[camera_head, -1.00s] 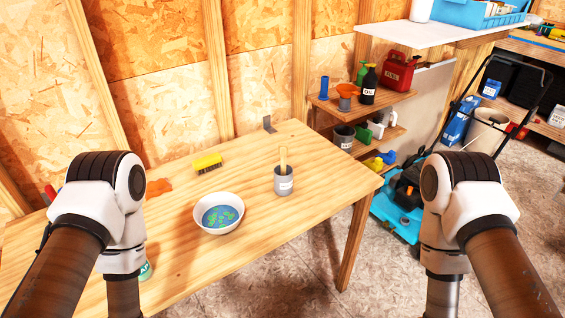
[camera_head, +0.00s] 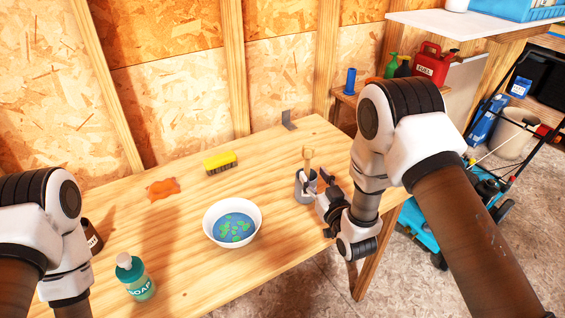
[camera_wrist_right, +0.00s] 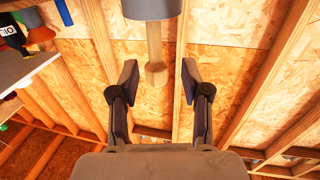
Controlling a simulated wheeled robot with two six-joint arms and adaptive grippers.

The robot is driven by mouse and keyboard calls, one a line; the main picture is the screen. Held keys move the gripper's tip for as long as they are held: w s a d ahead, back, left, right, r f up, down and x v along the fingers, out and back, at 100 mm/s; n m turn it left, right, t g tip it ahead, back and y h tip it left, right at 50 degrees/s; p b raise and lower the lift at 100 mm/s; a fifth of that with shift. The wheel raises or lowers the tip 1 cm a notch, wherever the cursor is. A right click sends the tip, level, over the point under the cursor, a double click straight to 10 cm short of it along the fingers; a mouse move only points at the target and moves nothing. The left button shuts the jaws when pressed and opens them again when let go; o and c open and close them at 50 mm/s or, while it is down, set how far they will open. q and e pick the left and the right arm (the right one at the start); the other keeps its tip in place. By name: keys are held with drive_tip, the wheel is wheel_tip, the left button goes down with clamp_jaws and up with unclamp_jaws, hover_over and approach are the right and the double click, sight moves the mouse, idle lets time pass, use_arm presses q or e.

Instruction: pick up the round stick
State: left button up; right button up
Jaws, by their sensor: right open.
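The round stick (camera_head: 308,158) is pale wood and stands upright in a grey cup (camera_head: 302,192) on the wooden workbench. My right gripper (camera_head: 317,188) is at the cup's right side, partly in front of it. The right wrist view appears upside down. There the cup (camera_wrist_right: 151,8) is at the top and the stick (camera_wrist_right: 155,50) points down between the two fingers of my open right gripper (camera_wrist_right: 158,78). The fingers show a gap on both sides of the stick. My left arm is at the left edge, but its gripper is out of view.
A white bowl (camera_head: 259,222) of blue liquid stands left of the cup. A metal bracket (camera_head: 289,121) stands at the back edge.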

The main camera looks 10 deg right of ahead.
sight(309, 161)
drive_tip(key=shift+w+r, duration=0.3)
drive_tip(key=shift+r, duration=0.05)
drive_tip(key=shift+w+d+r+p, duration=0.15)
drive_tip(key=shift+w+p, duration=0.15)
drive_tip(key=shift+p, duration=0.15)
drive_tip(key=w, duration=0.2)
drive_tip(key=w+p, duration=0.1)
drive_tip(key=w, duration=0.2)
drive_tip(key=shift+w+a+p, duration=0.3)
drive_tip(key=shift+a+p, duration=0.05)
drive_tip(key=shift+s+d, duration=0.1)
clamp_jaws()
